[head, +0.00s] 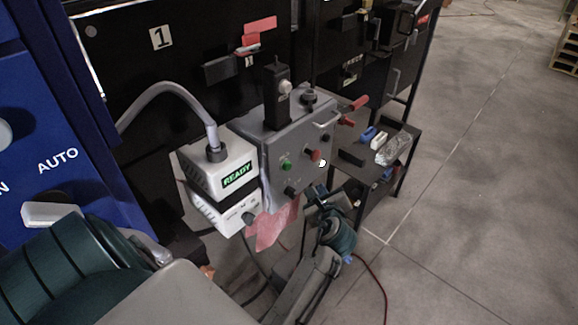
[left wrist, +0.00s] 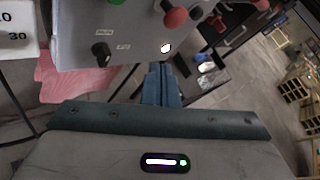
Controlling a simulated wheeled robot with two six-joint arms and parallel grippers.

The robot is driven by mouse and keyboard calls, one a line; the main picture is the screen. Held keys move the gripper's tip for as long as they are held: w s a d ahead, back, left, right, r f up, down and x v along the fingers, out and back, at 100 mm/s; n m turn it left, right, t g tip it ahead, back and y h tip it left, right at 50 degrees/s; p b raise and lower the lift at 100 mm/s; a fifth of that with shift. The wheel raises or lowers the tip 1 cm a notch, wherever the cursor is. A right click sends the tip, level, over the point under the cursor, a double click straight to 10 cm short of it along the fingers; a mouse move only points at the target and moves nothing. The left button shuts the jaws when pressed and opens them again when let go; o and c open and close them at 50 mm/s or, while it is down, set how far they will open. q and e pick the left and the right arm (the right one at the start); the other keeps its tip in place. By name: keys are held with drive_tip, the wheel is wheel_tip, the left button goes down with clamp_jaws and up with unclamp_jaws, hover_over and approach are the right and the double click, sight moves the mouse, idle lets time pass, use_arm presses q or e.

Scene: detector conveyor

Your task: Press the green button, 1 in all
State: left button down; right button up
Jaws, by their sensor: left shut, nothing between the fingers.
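The green button (head: 286,166) is on the front of a grey control box (head: 262,150), left of a red knob (head: 314,155). In the left wrist view the green button (left wrist: 117,2) is cut by the top edge. My left gripper (head: 317,193) is below and right of the green button, near the box's lower right. Its fingers (left wrist: 162,80) are together and empty, below the red knob and a small white round spot (left wrist: 166,48). I cannot tell whether the fingertips touch the box. My right gripper is not in view.
A white device with a READY display (head: 237,175) stands left of the box. A black knob (head: 291,191) and pink cloth (head: 275,226) are close to my gripper. A dark shelf (head: 370,160) with small items stands to the right. Floor at the right is open.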

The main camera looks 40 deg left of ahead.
sight(288, 167)
use_arm(q)
drive_tip(key=shift+r, duration=0.2)
drive_tip(key=shift+a, duration=0.15)
drive_tip(key=a, duration=0.8)
drive_tip(key=shift+w+a, duration=0.3)
drive_tip(key=shift+w, duration=0.05)
idle(1.0)
idle(0.8)
